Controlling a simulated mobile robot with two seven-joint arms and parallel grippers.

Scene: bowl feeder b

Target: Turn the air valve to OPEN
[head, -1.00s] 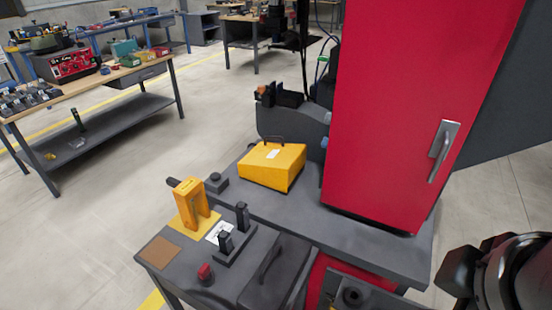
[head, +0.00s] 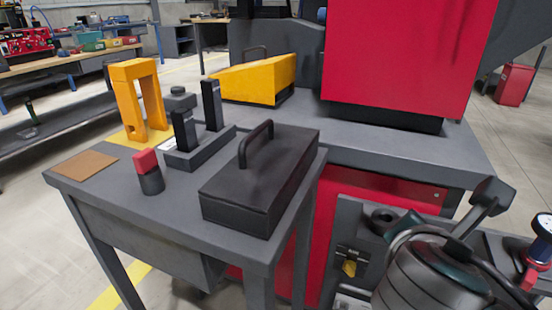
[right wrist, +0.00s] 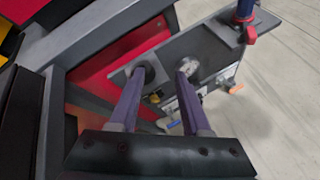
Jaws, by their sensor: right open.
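In the right wrist view my right gripper (right wrist: 166,72) is open, its two purple fingers apart and empty above a grey panel (right wrist: 200,52). A small orange lever (right wrist: 236,88) sticks out beyond the panel's edge, right of the fingers. A small blue part (right wrist: 173,124) shows below, between or behind the fingers. I cannot tell which of these is the air valve, and no OPEN marking is readable. In the head view my right arm covers much of the panel; a small yellow part (head: 349,268) shows at its left. My left gripper is not in view.
A gauge (head: 541,225) on a blue and red fitting stands at the right. A grey table holds a black lidded box (head: 262,180), a red-topped button (head: 148,170) and a yellow bracket (head: 142,98). A red cabinet (head: 400,55) stands behind.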

